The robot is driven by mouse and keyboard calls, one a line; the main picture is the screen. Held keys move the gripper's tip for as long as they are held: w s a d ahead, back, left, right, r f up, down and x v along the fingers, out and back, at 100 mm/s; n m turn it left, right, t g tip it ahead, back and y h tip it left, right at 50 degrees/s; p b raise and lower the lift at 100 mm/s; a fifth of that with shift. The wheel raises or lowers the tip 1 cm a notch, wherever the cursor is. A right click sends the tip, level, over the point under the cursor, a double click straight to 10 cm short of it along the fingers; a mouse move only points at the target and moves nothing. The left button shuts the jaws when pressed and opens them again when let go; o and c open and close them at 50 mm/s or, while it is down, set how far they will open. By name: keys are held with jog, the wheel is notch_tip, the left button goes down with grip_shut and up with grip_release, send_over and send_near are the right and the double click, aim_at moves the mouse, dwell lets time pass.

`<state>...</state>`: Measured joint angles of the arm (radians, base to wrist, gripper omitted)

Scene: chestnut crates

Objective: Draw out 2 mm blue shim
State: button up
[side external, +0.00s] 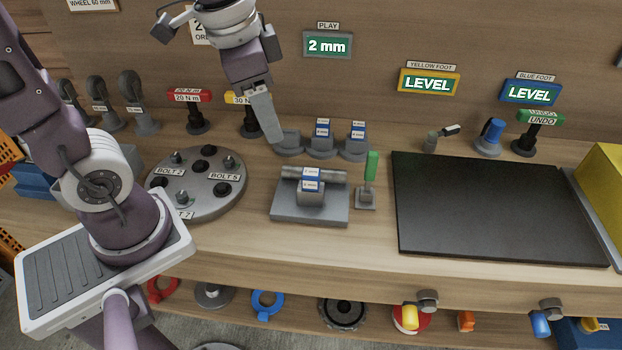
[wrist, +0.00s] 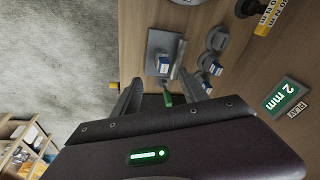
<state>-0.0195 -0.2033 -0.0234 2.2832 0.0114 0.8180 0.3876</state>
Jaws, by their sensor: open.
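A grey fixture (side external: 290,212) stands mid-bench with a round bar across it. A small grey piece with a blue-and-white label (side external: 311,187) sits at its front middle, against the bar; it also shows in the wrist view (wrist: 163,64). Behind, two round grey holders carry blue-and-white labelled pieces (side external: 322,132) (side external: 357,134). A third holder (side external: 289,142) shows no label. The labels are too small to read, so I cannot tell which is the 2 mm shim. My gripper (side external: 275,138) is above the bench by the third holder, open and empty; its spread fingers show in the wrist view (wrist: 160,78).
A green-handled tool (side external: 371,168) stands right of the fixture. A round bolt plate (side external: 210,205) lies left. A dark mat (side external: 490,205) fills the right side. A green sign (side external: 328,44) on the wall reads 2 mm. Bare wood lies in front of the fixture.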

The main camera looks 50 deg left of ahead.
aim_at(311, 172)
jog(key=w+f+m+g, duration=0.1)
jog(key=w+f, duration=0.1)
jog(key=f, duration=0.1)
jog(key=w+f+m+g, duration=0.1)
jog(key=w+f+m, duration=0.1)
jog(key=w+f, duration=0.1)
jog(key=w+f+m, duration=0.1)
jog(key=w+f, duration=0.1)
jog(key=f, duration=0.1)
jog(key=shift+w+f+g, duration=0.25)
jog(key=shift+f+g, duration=0.15)
jog(key=f, duration=0.7)
jog(key=shift+w+d+f, duration=0.1)
jog(key=shift+d, duration=0.3)
grip_shut()
